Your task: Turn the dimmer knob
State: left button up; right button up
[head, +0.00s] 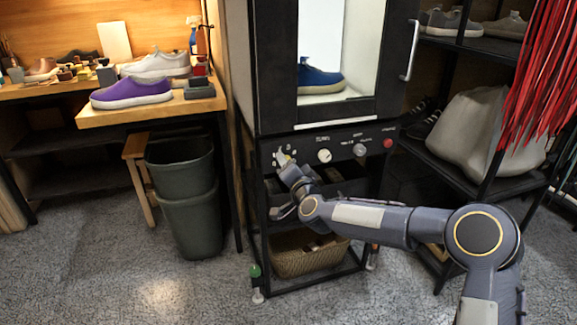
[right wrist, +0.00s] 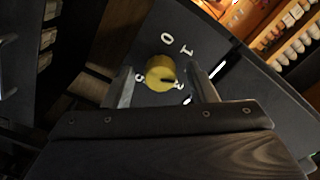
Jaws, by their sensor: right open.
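In the right wrist view a round yellow knob (right wrist: 158,72) with a dark pointer mark sits on a dark panel. Numbers are printed around it, and the pointer faces the lower right, towards a digit that looks like 3. My right gripper (right wrist: 163,84) is open, one finger on each side of the knob, with visible gaps to both. In the head view my right gripper (head: 286,161) is at the left end of the cabinet's control panel (head: 342,143) and partly hides that knob. My left gripper is out of view.
The panel also has a white knob (head: 324,155), a grey knob (head: 360,150) and a red button (head: 388,143). Above is a lit chamber with a blue shoe (head: 320,78). A wicker basket (head: 300,261) is below. A dark bin (head: 190,213) stands to the left.

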jog(key=p+v, duration=0.1)
jog(key=v, duration=0.6)
jog(key=shift+s, duration=0.25)
jog(key=s+d+r+n+g, duration=0.1)
jog(key=s+d+n+g, duration=0.2)
jog(key=s+d, duration=0.4)
jog(key=s+d+r+n+g, duration=0.1)
jog(key=s+d+n+g, duration=0.25)
jog(key=s, duration=0.65)
jog(key=s+d+f+m+g+h, duration=0.15)
jog(key=s+d+f, duration=0.25)
jog(key=s, duration=0.8)
jog(key=s+d+f+g, duration=0.3)
jog(key=s+d, duration=0.1)
jog(key=s, duration=0.7)
notch_tip(320, 180, up, 36)
jog(key=s+p, duration=0.1)
jog(key=p, duration=3.5)
jog(key=shift+f+g, duration=0.2)
jog(key=shift+g, duration=0.1)
